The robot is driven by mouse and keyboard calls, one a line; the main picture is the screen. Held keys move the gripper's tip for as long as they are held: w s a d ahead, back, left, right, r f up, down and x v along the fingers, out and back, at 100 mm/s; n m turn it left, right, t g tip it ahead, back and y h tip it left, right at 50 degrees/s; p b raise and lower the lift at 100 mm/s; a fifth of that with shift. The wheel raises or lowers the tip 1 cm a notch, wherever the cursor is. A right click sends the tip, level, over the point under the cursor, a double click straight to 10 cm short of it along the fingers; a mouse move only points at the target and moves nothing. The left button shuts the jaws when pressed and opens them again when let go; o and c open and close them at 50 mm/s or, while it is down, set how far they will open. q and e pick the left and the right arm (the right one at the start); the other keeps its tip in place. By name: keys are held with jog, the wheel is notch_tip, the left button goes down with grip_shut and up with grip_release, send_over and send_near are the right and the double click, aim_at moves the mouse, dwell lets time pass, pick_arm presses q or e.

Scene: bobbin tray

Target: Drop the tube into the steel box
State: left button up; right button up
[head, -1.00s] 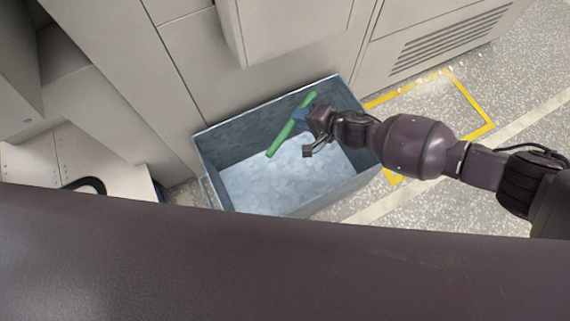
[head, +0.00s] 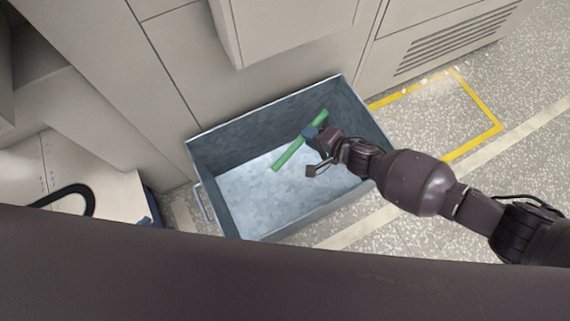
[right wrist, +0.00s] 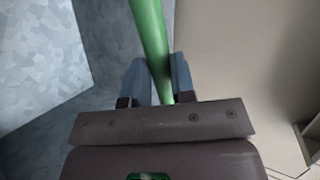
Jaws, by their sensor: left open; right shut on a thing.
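The green tube (head: 290,154) is held slanted over the open steel box (head: 207,147) in the head view. My right gripper (head: 312,134) is shut on the tube near its middle, with tube showing on both sides of the fingers. In the right wrist view the tube (right wrist: 148,35) runs between the two fingers of my right gripper (right wrist: 158,80). The part of the box floor that shows is bare. How far the tube is above the floor I cannot tell. My left gripper is not in view.
Grey cabinets (head: 175,65) stand behind the box, and one part juts out above its back side. Yellow tape (head: 480,110) marks the open speckled floor at the right. A black curved handle (head: 75,190) shows at the left.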

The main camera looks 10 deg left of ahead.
pick_arm(q)
jog(key=shift+w+r, duration=0.1)
jog(key=shift+w, duration=0.05)
pick_arm(e)
jog(key=shift+f, duration=0.2)
jog(key=shift+w, duration=0.1)
jog(key=o, duration=1)
pick_arm(q)
jog(key=p, duration=0.2)
jog(key=s+a+n+p, duration=0.1)
jog(key=shift+s+r+p, duration=0.15)
jog(key=shift+s+p, duration=0.15)
jog(key=shift+p, duration=0.05)
pick_arm(e)
jog(key=v, duration=1.1)
